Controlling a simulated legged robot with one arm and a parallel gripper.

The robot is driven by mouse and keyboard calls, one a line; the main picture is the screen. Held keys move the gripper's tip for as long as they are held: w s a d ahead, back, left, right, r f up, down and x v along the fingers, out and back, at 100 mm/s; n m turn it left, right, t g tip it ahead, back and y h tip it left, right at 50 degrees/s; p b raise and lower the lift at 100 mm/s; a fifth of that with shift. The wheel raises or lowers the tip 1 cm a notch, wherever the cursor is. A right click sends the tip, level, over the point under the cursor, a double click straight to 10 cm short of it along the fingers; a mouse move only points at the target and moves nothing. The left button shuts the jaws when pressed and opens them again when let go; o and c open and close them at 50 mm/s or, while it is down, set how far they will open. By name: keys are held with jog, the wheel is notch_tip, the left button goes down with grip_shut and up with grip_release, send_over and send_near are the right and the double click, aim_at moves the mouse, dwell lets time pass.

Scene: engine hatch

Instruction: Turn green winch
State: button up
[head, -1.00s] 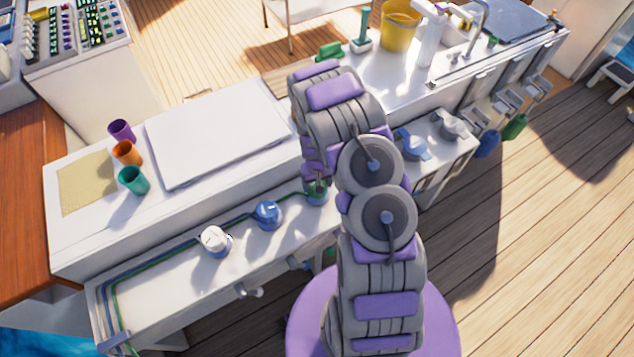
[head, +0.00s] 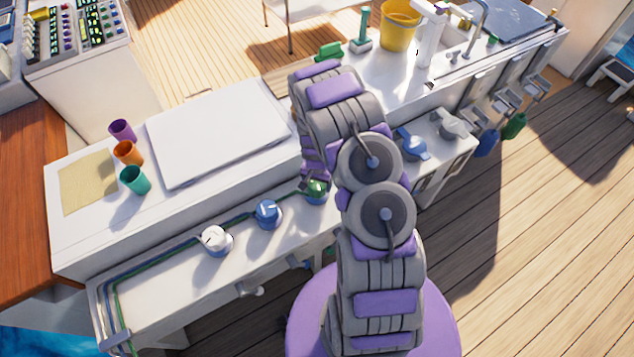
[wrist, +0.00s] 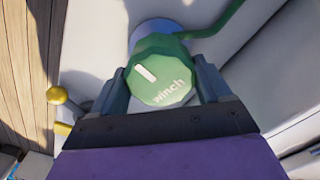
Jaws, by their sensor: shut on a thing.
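The green winch (head: 316,188) stands on the white ledge, at the right end of a row with a blue and a white winch. In the wrist view the green winch (wrist: 160,78) shows its faceted top, with a pale bar mark and the word "winch". A green line runs from it to the upper right there. My gripper (wrist: 163,88) has one finger on each side of the green winch and is shut on it. In the head view my arm hides most of the gripper, and the green winch shows just left of the arm.
The blue winch (head: 268,213) and white winch (head: 215,240) stand to the left on the same ledge. Purple, orange and teal cups (head: 134,180) stand on the upper counter beside a white hatch lid (head: 215,135). A yellow-knobbed lever (wrist: 56,95) is left of my gripper.

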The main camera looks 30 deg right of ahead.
dwell(0.4)
jog(key=o, duration=1)
notch_tip(320, 180, up, 17)
jog(key=p, duration=0.2)
jog(key=shift+r, duration=0.15)
jog(key=shift+w, duration=0.1)
